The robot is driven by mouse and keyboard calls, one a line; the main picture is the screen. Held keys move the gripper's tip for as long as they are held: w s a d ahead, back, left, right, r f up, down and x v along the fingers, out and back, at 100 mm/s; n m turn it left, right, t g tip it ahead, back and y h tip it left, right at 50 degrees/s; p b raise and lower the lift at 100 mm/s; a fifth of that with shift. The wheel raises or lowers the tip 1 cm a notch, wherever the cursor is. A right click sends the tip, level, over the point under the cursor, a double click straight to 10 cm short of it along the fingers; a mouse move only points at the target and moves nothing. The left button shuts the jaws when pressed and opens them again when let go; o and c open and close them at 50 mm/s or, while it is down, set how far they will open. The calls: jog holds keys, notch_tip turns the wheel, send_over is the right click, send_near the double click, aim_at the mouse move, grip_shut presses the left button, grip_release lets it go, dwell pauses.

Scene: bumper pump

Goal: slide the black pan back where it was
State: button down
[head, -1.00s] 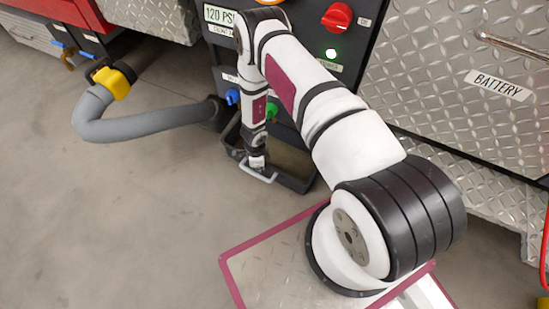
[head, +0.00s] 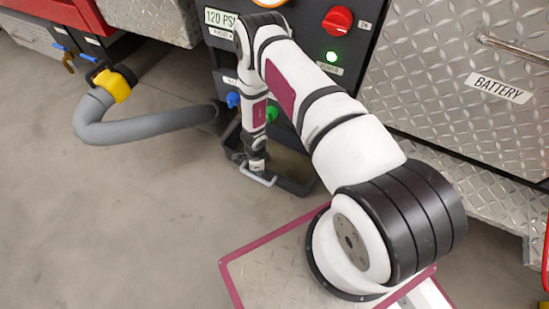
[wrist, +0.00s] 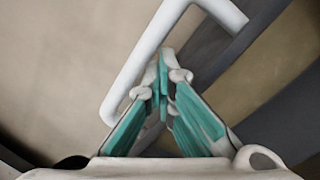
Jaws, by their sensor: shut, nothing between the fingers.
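The black pan (head: 300,187) lies on the floor under the pump panel, its far part shadowed beneath the panel and partly hidden by my arm. Its pale handle (head: 257,179) sticks out at the near left side. My gripper (head: 257,169) is low at that handle. In the wrist view, the handle (wrist: 137,68) runs as a bent bar around the fingertips. My gripper (wrist: 163,62) is shut with nothing between its fingers. The tips lie between the bar and the pan's dark wall (wrist: 208,52). I cannot tell whether they touch the bar.
A grey hose (head: 150,128) with a yellow coupling (head: 113,85) curves over the floor at the left. A battery cover (head: 450,120) stands at right. Floor at lower left is clear.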

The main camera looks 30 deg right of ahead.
dwell(0.4)
jog(key=s+a, duration=0.7)
jog(key=a, duration=0.5)
jog(key=shift+s, duration=0.25)
dwell(1.4)
jog(key=shift+w+d, duration=0.1)
jog(key=shift+d, duration=0.05)
jog(key=shift+w+d, duration=0.2)
jog(key=shift+d, duration=0.1)
jog(key=shift+d+r, duration=0.1)
jog(key=shift+r, duration=0.05)
notch_tip(320, 180, up, 10)
jog(key=p, duration=0.7)
jog(key=shift+p, duration=0.4)
dwell(0.5)
